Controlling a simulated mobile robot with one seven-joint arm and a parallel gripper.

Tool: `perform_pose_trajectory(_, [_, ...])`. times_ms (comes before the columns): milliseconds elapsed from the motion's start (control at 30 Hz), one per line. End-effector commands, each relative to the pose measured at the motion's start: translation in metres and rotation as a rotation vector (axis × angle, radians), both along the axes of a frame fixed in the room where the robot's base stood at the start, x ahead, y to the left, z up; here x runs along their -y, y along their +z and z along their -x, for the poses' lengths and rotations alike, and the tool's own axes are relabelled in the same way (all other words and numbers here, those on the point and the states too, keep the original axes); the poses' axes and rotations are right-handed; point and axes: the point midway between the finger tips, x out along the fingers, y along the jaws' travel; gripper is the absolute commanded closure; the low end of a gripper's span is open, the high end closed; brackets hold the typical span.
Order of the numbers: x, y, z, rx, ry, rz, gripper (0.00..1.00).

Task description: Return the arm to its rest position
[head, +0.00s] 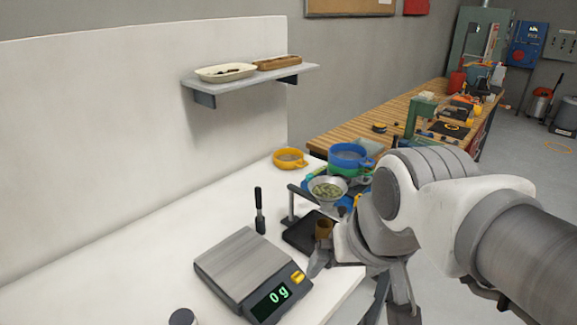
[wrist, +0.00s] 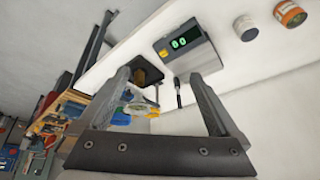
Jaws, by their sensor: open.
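My arm reaches in from the right in the head view. My gripper (head: 361,287) hangs at the right edge of the white table (head: 160,245), its fingers pointing down. In the wrist view my gripper (wrist: 158,80) has its two fingers spread apart, with nothing held between them. Beyond the fingers the wrist view shows the scale (wrist: 190,50) and a small brown cup (wrist: 147,74). The head view shows the same cup (head: 323,229) on a dark base, just left of my wrist. Part of the table edge is hidden by my arm.
The scale (head: 238,268) reads 0 g on the table. A black-handled tool (head: 260,212), a funnel of green bits (head: 328,190), a yellow bowl (head: 290,158) and a blue sieve (head: 350,155) stand nearby. A wall shelf (head: 250,79) holds two trays.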

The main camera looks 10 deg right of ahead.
Motion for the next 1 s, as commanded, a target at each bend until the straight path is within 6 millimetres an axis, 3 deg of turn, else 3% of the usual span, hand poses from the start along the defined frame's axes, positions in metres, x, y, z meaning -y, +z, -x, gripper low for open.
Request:
perform_pose_trajectory(233, [0.015,-0.002,0.018,0.043,0.048,0.074,0.02])
perform_pose_trajectory(1000, [0.015,-0.002,0.019,0.043,0.051,0.076,0.02])
